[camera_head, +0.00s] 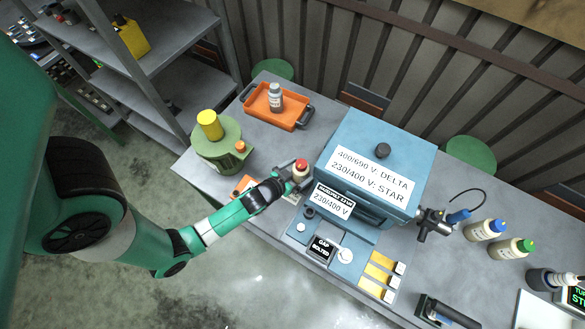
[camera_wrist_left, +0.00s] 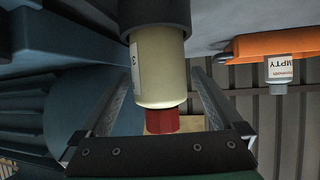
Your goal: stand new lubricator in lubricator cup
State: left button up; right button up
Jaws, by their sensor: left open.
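The lubricator (camera_head: 301,168), a cream cylinder with a red cap, is beside the blue motor, at my left gripper (camera_head: 287,178). In the left wrist view the lubricator (camera_wrist_left: 160,75) shows upside down, its far end in a dark round cup (camera_wrist_left: 155,14). How deep it sits is hidden. My left gripper (camera_wrist_left: 160,103) is open, its two fingers on either side of the lubricator with visible gaps. A grey-white bottle (camera_head: 275,97) stands in an orange tray (camera_head: 262,121); this bottle (camera_wrist_left: 280,72) reads EMPTY in the wrist view. My right gripper is out of view.
The blue motor (camera_head: 350,143) stands right beside my left gripper. A green drum (camera_head: 212,153) with a yellow top is to the left. Grey shelves (camera_head: 150,65) are at the back left.

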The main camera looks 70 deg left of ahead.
pick_arm(q)
jog(key=v, duration=1.2)
jog(key=shift+f, duration=0.1)
